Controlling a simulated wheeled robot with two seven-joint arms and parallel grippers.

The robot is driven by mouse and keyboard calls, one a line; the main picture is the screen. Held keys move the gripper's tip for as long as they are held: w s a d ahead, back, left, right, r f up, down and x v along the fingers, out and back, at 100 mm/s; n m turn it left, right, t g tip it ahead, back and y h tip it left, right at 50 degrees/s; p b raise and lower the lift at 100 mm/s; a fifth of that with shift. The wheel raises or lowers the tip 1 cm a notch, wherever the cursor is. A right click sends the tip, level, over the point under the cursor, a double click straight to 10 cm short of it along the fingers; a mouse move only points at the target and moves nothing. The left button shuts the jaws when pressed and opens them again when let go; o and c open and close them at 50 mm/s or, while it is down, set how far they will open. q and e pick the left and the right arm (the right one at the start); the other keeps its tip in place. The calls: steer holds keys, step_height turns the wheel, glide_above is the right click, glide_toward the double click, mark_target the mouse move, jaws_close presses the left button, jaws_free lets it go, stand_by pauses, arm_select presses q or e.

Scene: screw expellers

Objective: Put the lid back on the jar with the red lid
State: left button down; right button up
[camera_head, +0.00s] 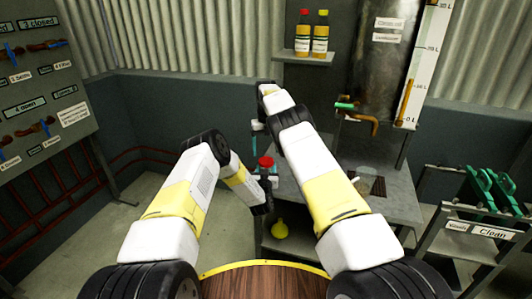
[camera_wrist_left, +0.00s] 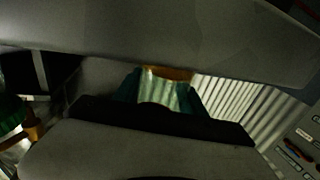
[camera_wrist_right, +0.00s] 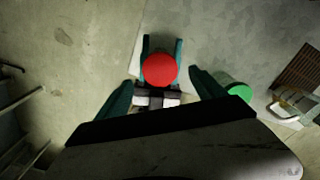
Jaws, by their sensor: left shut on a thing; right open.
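A red lid (camera_head: 265,162) sits at the top of what my left gripper (camera_head: 270,181) holds, in front of the grey table. It also shows as a red disc in the right wrist view (camera_wrist_right: 160,70), between the left gripper's teal fingers. My left gripper is shut on a clear glass jar (camera_wrist_left: 165,92), with an orange band at one end in the left wrist view. Whether the lid is seated on the jar I cannot tell. My right gripper (camera_head: 257,128) is open and empty above the lid; in the right wrist view its fingers (camera_wrist_right: 160,90) stand apart on either side of it.
A machine (camera_head: 382,60) stands behind the table (camera_head: 398,208). A yellow flask (camera_head: 279,229) is lower down.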

steer(key=shift+c, duration=0.5)
steer(key=n, duration=0.5)
steer(key=shift+r, duration=0.2)
steer(key=n, duration=0.6)
steer(key=shift+r+n, duration=0.2)
steer(key=shift+n, duration=0.1)
steer(key=n, duration=0.6)
steer(key=shift+r, duration=0.25)
steer(key=n, duration=0.6)
steer(key=shift+r+n, duration=0.2)
steer(key=shift+n, duration=0.2)
steer(key=n, duration=0.6)
steer(key=shift+r, duration=0.2)
steer(key=n, duration=0.4)
steer(key=shift+r, duration=0.15)
steer(key=n, duration=0.6)
steer(key=shift+r+n, duration=0.2)
steer(key=shift+n, duration=0.2)
steer(key=n, duration=0.6)
steer(key=shift+r, duration=0.2)
